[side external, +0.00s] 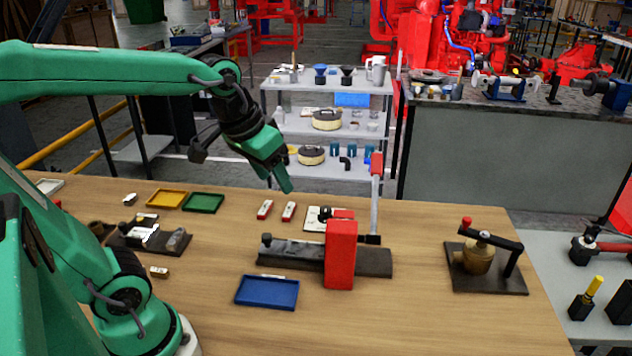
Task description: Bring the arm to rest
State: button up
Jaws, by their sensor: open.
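My gripper (284,184) is at the end of my green arm, raised above the far part of the wooden table (430,325) and pointing down. It is open, and I see nothing between its fingers. It is apart from everything on the table. Two small red and white items, one on the left (265,209) and one on the right (288,211), lie on the table below it. The gap between the fingers is small in this view.
A red press-like fixture (341,255) with an upright lever stands mid-table. A blue tray (267,292), yellow tray (167,198) and green tray (203,203) lie around it. A brass part on a dark stand (478,258) is at right. The front right tabletop is clear.

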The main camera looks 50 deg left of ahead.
jog(key=s+d+f+m+t, duration=0.1)
jog(key=s+f, duration=0.1)
jog(key=s, duration=0.4)
jog(key=shift+s+d, duration=0.3)
jog(key=shift+d, duration=0.05)
